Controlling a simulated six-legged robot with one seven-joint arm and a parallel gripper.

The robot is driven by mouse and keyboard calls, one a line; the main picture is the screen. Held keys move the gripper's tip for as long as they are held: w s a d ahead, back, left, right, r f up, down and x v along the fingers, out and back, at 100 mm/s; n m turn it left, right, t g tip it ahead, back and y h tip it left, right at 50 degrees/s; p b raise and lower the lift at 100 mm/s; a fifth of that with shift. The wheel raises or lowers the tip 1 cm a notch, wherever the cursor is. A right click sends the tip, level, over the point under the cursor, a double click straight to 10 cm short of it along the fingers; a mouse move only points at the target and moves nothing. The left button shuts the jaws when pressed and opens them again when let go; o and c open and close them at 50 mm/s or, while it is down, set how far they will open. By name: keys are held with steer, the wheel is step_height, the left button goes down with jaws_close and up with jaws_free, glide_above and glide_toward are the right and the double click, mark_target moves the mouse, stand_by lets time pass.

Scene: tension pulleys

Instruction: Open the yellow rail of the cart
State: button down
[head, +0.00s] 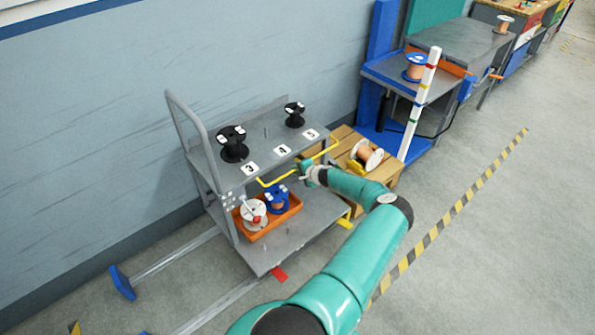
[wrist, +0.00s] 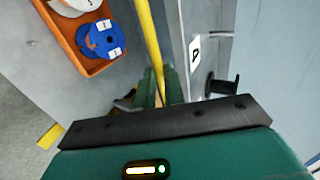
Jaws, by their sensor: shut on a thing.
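The grey cart (head: 290,235) stands beside the wall. Its yellow rail (head: 277,180) runs along the front edge of the top shelf, with bent ends. My gripper (head: 303,169) is at about the middle of the rail, in front of the label marked 4. In the wrist view, the rail (wrist: 149,40) runs down between the green fingers of my gripper (wrist: 155,88), which are shut on it. The fingertips are partly hidden by the dark gripper body.
Black spools (head: 233,145) stand on the cart's top shelf. An orange bin (head: 271,222) with a white and a blue spool sits on the lower shelf. A wooden crate (head: 385,177) with a copper spool stands close to the right.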

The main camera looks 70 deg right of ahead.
steer(key=shift+s+a+f, duration=0.2)
steer(key=shift+s+f, duration=0.05)
steer(key=shift+f, duration=0.25)
steer(key=shift+s+a+f, duration=0.2)
steer(key=shift+s+f, duration=0.05)
steer(key=shift+f, duration=0.25)
steer(key=c, duration=1.5)
jaws_free()
steer(key=shift+w, duration=0.1)
steer(key=v, duration=1.4)
steer(key=shift+w+d+r, duration=0.15)
steer(key=shift+r, duration=0.15)
